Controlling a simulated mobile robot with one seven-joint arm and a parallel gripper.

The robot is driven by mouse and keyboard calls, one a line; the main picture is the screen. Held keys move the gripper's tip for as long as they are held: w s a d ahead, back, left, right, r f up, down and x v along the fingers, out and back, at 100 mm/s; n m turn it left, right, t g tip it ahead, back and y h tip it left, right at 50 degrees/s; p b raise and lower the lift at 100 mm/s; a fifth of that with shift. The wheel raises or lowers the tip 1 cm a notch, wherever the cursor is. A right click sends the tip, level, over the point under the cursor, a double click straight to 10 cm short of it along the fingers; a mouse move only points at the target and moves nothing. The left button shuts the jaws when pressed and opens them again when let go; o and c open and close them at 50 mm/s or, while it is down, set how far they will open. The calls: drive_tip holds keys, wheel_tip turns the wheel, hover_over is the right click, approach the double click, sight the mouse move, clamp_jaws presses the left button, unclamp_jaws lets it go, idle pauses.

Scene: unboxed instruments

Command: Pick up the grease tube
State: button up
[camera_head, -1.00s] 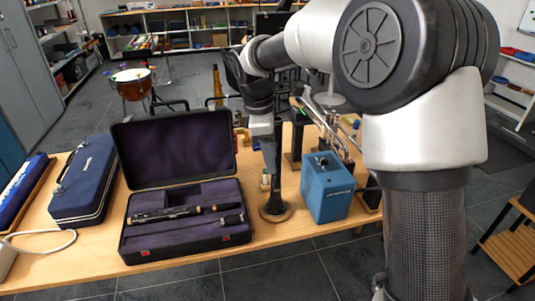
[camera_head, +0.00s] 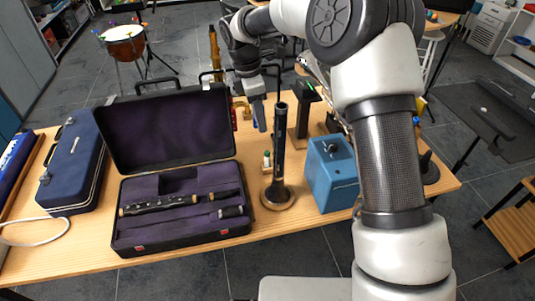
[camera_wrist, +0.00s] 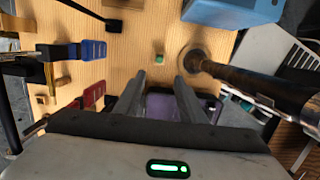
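The grease tube appears to be the small upright piece with a green top (camera_wrist: 159,58) in the wrist view, standing on the wooden table just beyond my fingertips. In the head view a small pale piece (camera_head: 266,161), probably the same tube, stands left of the dark upright instrument joint. My gripper (camera_wrist: 157,84) is open, its two fingers apart with nothing between them. In the head view my gripper (camera_head: 259,116) points down above the table, behind and above the tube. The tube's label is too small to read.
The dark upright joint on a round wooden base (camera_head: 278,196) stands close to the tube. A blue box (camera_head: 332,178) is to its right. An open purple-lined case (camera_head: 170,130) holding instrument parts is to its left. Blue and red clips (camera_wrist: 88,50) lie left in the wrist view.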

drive_tip(key=b, duration=0.1)
approach(267, 152)
drive_tip(key=f, duration=0.2)
drive_tip(key=d+f, duration=0.1)
drive_tip(key=f, duration=0.2)
drive_tip(key=shift+s, duration=0.2)
drive_tip(key=shift+w+d+f, duration=0.1)
drive_tip(key=shift+w+f, duration=0.05)
drive_tip(key=shift+f, duration=0.85)
drive_tip(key=shift+w+d+f, duration=0.1)
drive_tip(key=shift+w+f, duration=0.05)
drive_tip(key=shift+f, duration=0.85)
drive_tip(key=shift+w+d+f, duration=0.15)
drive_tip(key=shift+f, duration=0.85)
clamp_jaws()
